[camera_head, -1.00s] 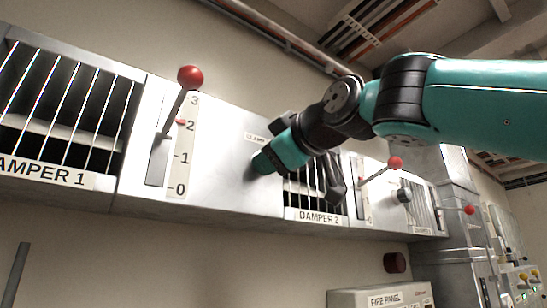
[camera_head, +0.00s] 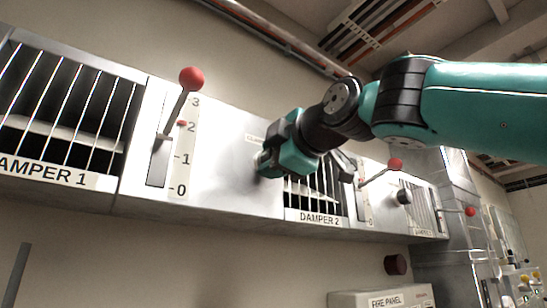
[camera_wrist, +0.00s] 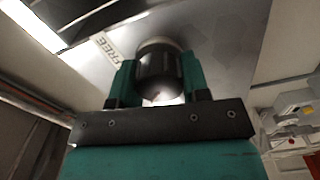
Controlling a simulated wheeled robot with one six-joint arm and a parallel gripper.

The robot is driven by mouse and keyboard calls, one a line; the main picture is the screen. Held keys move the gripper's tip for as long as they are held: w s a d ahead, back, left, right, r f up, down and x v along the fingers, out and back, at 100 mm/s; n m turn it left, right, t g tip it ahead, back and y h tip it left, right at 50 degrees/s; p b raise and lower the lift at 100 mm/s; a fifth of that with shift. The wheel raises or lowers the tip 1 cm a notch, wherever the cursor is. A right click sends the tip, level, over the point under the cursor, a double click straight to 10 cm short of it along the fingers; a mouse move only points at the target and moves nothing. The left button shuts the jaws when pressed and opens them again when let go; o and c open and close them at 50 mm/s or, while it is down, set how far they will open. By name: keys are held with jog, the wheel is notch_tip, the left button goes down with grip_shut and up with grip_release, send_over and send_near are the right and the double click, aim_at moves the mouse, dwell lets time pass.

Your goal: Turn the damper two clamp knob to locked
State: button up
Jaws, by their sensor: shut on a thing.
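The damper two clamp knob (camera_wrist: 158,62) is a dark, round knob on the pale metal duct face, left of the DAMPER 2 grille (camera_head: 319,188). In the wrist view it sits between the two teal fingers of my gripper (camera_wrist: 157,80). My gripper (camera_head: 266,163) is shut on it, against the duct face. A FREE label (camera_wrist: 106,46) shows up and left of the knob. In the head view my gripper hides most of the knob, and a small clamp label (camera_head: 254,138) shows above it. Any locked marking is not visible.
The damper 1 lever (camera_head: 191,78) with a red ball stands out at the left beside a 0–3 scale. The damper 2 lever (camera_head: 395,164) sticks out right of my wrist. Another clamp knob (camera_head: 404,196) is farther right.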

dwell(0.3)
jog(key=o, duration=0.9)
jog(key=b+v, duration=0.6)
jog(key=v, duration=1.1)
jog(key=shift+d, duration=0.25)
jog(key=shift+s, duration=0.15)
